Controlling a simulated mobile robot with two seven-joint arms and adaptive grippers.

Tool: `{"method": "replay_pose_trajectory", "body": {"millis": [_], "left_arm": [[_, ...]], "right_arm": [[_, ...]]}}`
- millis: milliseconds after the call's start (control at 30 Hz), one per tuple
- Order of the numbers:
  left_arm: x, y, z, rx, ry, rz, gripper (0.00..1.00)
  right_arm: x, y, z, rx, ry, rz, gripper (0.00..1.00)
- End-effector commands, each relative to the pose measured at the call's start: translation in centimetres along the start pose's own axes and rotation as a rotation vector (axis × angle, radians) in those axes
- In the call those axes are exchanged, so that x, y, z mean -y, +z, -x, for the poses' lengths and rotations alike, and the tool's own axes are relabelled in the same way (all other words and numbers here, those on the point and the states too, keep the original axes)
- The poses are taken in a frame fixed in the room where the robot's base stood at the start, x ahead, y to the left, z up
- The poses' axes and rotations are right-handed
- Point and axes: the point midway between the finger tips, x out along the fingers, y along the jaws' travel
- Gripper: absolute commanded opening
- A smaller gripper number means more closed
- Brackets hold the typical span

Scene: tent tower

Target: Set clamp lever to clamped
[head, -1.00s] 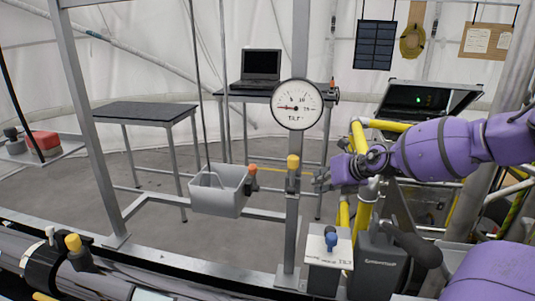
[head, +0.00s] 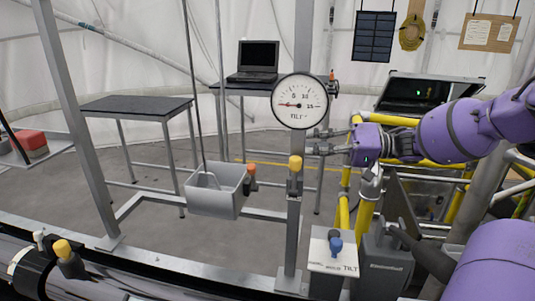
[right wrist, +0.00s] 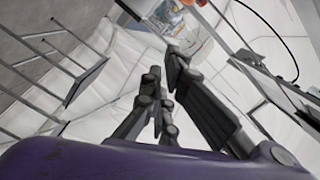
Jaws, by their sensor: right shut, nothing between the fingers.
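A short yellow-capped lever (head: 295,164) stands upright on a bracket on the grey metal post (head: 292,225), below the round tilt gauge (head: 300,101). No label shows that it is the clamp lever. My right gripper (head: 313,142) comes in from the right, just above and to the right of the yellow cap, fingers pointing left toward the post. It appears apart from the lever. It is shut and empty; its dark fingers also show in the right wrist view (right wrist: 164,62), where the lever cannot be made out. My left gripper is not in view.
A grey bin (head: 215,192) hangs left of the post, beside an orange-capped knob (head: 250,171). A TILT box with a blue knob (head: 335,246) stands below. Yellow rails (head: 362,195) lie near my right arm. Another yellow knob (head: 62,248) is at lower left.

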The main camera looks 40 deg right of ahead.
Motion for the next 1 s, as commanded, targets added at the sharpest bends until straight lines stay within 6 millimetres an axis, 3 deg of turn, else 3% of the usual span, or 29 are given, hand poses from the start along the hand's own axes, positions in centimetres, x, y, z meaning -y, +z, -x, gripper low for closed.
{"method": "replay_pose_trajectory", "body": {"millis": [200, 633, 767, 1000], "left_arm": [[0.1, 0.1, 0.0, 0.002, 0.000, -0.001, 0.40], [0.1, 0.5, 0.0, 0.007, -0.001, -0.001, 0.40], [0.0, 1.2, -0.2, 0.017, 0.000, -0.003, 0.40], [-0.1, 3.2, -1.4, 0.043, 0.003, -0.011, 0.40]], "right_arm": [[0.5, 0.3, 0.0, 0.010, -0.022, -0.122, 0.00], [0.4, 0.3, -0.6, 0.012, -0.021, -0.126, 0.00], [0.3, 0.5, -2.3, 0.013, -0.022, -0.127, 0.00], [0.1, 0.7, -7.5, 0.014, -0.022, -0.128, 0.00]]}}
